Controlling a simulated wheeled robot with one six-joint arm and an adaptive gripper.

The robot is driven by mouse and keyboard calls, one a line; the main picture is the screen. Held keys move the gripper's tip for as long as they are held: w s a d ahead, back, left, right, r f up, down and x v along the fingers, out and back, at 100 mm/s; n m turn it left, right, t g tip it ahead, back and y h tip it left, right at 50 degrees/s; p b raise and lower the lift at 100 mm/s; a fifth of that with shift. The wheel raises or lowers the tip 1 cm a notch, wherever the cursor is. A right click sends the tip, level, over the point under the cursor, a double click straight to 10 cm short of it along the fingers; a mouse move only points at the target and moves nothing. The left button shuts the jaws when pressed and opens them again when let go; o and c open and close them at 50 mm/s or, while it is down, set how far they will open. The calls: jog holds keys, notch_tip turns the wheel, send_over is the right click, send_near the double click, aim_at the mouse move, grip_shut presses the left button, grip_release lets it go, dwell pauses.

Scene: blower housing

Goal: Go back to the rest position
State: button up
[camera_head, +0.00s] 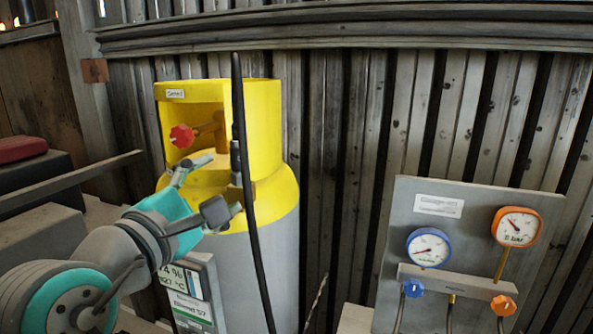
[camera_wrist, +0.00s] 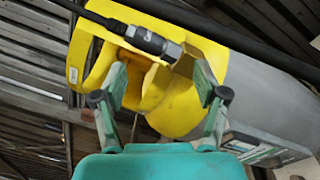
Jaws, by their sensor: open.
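My gripper (camera_head: 216,184) is in front of the yellow-topped grey gas cylinder (camera_head: 262,195) in the head view. Its two fingers are spread apart with nothing seen between them. In the wrist view my gripper (camera_wrist: 160,78) also stands open, its fingertips toward the cylinder's yellow collar (camera_wrist: 205,75). A black hose (camera_wrist: 100,17) with a dark metal connector (camera_wrist: 150,40) runs across beyond the fingertips. Whether the fingers touch the collar or the hose, I cannot tell. A red valve knob (camera_head: 182,136) shows inside the collar's opening.
A gauge panel (camera_head: 393,235) with a blue gauge (camera_head: 428,248) and an orange gauge (camera_head: 516,227) stands at right. A display box (camera_head: 207,270) is beside the cylinder, partly behind my arm. A ribbed metal wall (camera_head: 345,150) closes off the back.

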jog(key=w+d+f+y, duration=0.1)
jog(key=d+f+y, duration=0.3)
jog(key=f, duration=1.1)
jog(key=w+d+f+y, duration=0.1)
jog(key=d+f, duration=0.5)
jog(key=f, duration=0.8)
jog(key=s+d+f+m+y, duration=0.1)
jog(key=s+d+f, duration=0.2)
jog(key=f, duration=0.2)
jog(key=s+d+f+m, duration=0.1)
jog(key=s+d+f, duration=0.2)
jog(key=f, duration=0.3)
jog(key=s+d+f+m+g+y, duration=0.1)
jog(key=s+d+f+m, duration=0.35)
jog(key=s, duration=0.45)
jog(key=s+d+f+m+g+y, duration=0.1)
jog(key=s+d+f+m, duration=0.3)
jog(key=s, duration=0.6)
jog(key=s+d+r+m+h, duration=0.1)
jog(key=s+d+m, duration=0.2)
jog(key=s, duration=0.5)
jog(key=s+d+r+m+h, duration=0.1)
jog(key=s+d+r+m, duration=0.1)
jog(key=s+m, duration=0.4)
jog(key=s, duration=0.3)
jog(key=shift+s+d+g, duration=0.3)
jog(key=shift+d, duration=0.1)
jog(key=shift+w+f+m, duration=0.1)
jog(key=shift+m, duration=0.15)
